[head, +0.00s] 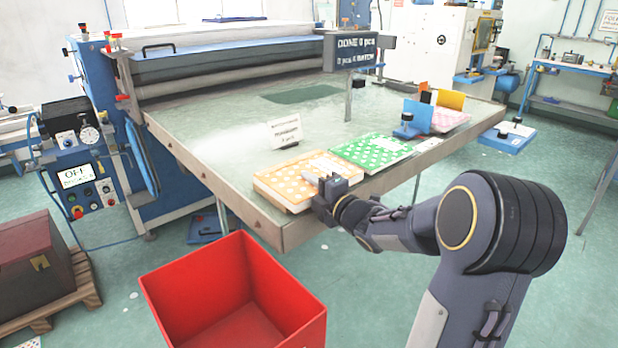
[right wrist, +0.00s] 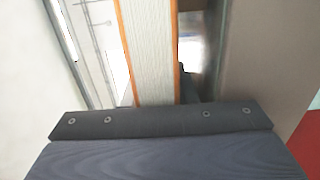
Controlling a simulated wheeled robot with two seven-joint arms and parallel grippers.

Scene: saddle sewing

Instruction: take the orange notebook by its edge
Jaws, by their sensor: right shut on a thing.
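The orange notebook (head: 292,183) with white dots lies flat on the near edge of the machine's table in the head view. My right gripper (head: 328,186) is at the notebook's right edge and is shut on it. In the right wrist view, the notebook (right wrist: 150,50) shows edge-on, with pale pages between two orange covers. It stands between the jaws of my right gripper (right wrist: 158,100). The fingertips are partly hidden in both views. My left gripper is not in view.
A green dotted notebook (head: 372,152) and a pink one (head: 447,119) lie farther right on the table (head: 215,150). A small sign (head: 286,131) stands behind the orange notebook. A red open bin (head: 235,290) stands on the floor below the table's front edge.

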